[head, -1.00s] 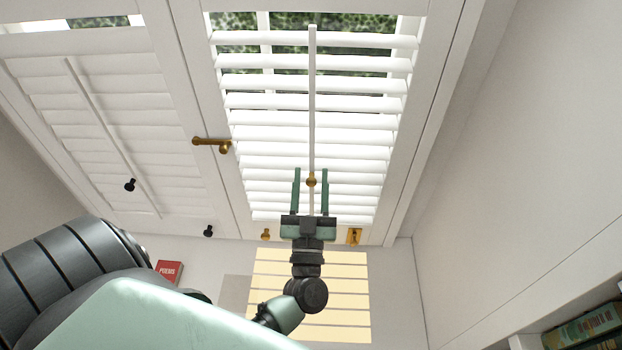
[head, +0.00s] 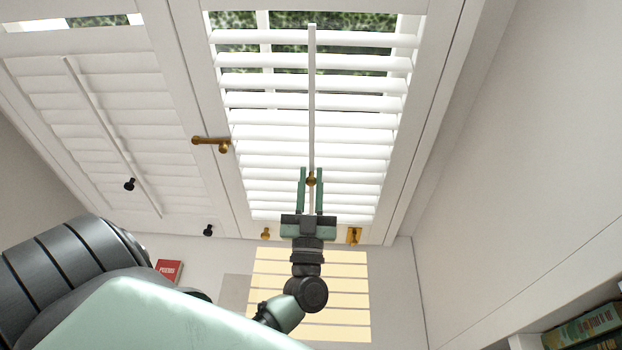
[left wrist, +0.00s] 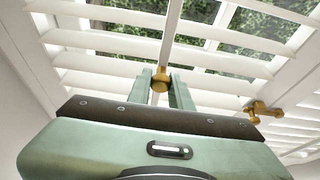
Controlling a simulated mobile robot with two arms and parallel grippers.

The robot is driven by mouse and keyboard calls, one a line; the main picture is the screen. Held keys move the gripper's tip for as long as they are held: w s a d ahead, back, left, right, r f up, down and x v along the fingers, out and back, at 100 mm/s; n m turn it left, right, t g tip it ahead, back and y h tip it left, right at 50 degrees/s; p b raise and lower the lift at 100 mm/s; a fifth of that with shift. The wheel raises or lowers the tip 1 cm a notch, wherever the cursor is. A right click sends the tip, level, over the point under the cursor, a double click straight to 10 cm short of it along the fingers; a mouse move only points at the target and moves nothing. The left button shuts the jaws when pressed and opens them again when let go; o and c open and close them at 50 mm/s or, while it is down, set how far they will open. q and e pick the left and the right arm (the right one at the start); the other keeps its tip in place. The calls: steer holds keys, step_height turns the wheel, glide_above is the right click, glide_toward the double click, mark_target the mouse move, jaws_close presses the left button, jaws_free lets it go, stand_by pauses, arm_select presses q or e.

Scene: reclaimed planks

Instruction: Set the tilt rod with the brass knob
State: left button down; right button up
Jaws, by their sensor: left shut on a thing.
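The white tilt rod (head: 311,100) runs up the middle of the right shutter panel's white slats (head: 270,142). The brass knob (head: 311,180) sits low on this rod. My left gripper (head: 311,176) is shut on the brass knob, one finger on each side of it. In the left wrist view the knob (left wrist: 160,84) shows between the two green fingertips, with the rod (left wrist: 172,30) rising above it. The slats stand partly open, with greenery showing between the upper ones. My right gripper is not in view.
A brass latch (head: 212,143) juts from the frame left of the panel. A small brass knob (head: 265,234) and a brass plate (head: 354,236) sit on the lower frame. The left panel has its own rod (head: 112,135) and a black knob (head: 130,184). A wall stands at right.

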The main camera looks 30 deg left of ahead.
mark_target(311, 196)
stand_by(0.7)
arm_select(q)
step_height(311, 196, down, 5)
steer(key=b, duration=0.2)
steer(key=shift+f+b, duration=0.15)
steer(key=shift+b, duration=0.25)
steer(key=c, duration=1.3)
jaws_free()
steer(key=b+v, duration=0.2)
steer(key=v, duration=0.5)
steer(key=shift+s+d+f+b, duration=0.15)
steer(key=shift+s+d+b, duration=0.1)
steer(key=shift+s+b, duration=0.1)
